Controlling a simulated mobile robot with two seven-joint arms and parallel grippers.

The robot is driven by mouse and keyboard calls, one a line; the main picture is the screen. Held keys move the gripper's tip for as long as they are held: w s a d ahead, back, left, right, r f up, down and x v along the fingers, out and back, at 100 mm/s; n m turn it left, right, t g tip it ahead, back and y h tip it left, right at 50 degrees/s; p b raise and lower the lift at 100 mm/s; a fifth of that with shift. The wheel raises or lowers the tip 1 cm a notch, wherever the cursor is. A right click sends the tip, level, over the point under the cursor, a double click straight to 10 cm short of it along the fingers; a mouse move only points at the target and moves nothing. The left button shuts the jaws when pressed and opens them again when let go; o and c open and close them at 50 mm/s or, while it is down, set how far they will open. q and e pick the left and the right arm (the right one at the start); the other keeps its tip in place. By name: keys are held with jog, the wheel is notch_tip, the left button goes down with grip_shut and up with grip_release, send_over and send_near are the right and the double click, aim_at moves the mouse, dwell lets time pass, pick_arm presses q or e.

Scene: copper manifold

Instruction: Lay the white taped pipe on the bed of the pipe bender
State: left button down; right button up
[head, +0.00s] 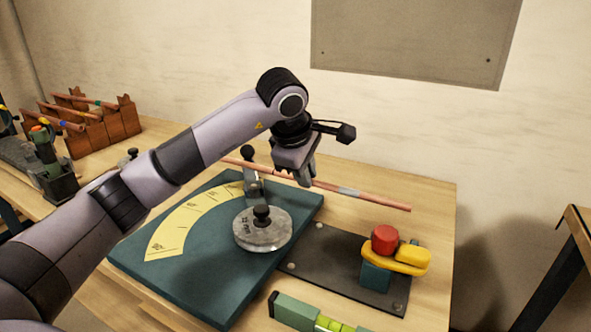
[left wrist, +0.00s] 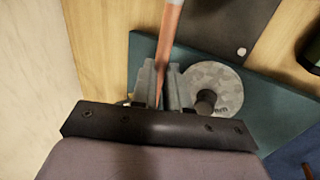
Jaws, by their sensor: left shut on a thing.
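The white taped pipe (head: 378,198) is a thin copper tube with a pale band right of my left gripper (head: 303,178). The gripper is shut on it near its middle. The pipe slants across the far side of the pipe bender (head: 188,270), a teal plate with a yellow angle scale, a round metal disc (head: 262,232) and black knobs. I cannot tell whether pipe and bender touch. The left wrist view shows the pipe (left wrist: 172,25) between the fingers (left wrist: 160,92), with the disc (left wrist: 212,90) beside them. My right gripper is out of view.
A dark plate (head: 330,262) carries a red knob (head: 384,239) and a yellow piece (head: 412,255). A green level (head: 298,311) lies in front. A wooden rack (head: 118,122) with several copper pipes stands at the far left. Bare tabletop (head: 435,215) shows at the right.

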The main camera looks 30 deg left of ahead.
pick_arm(q)
jog(key=shift+a+f, duration=0.1)
jog(key=shift+a, duration=0.15)
notch_tip(320, 180, down, 8)
jog(key=b, duration=0.6)
jog(key=shift+f+b, duration=0.55)
jog(key=shift+f, duration=0.15)
jog(key=shift+d, duration=0.1)
jog(key=shift+d, duration=0.75)
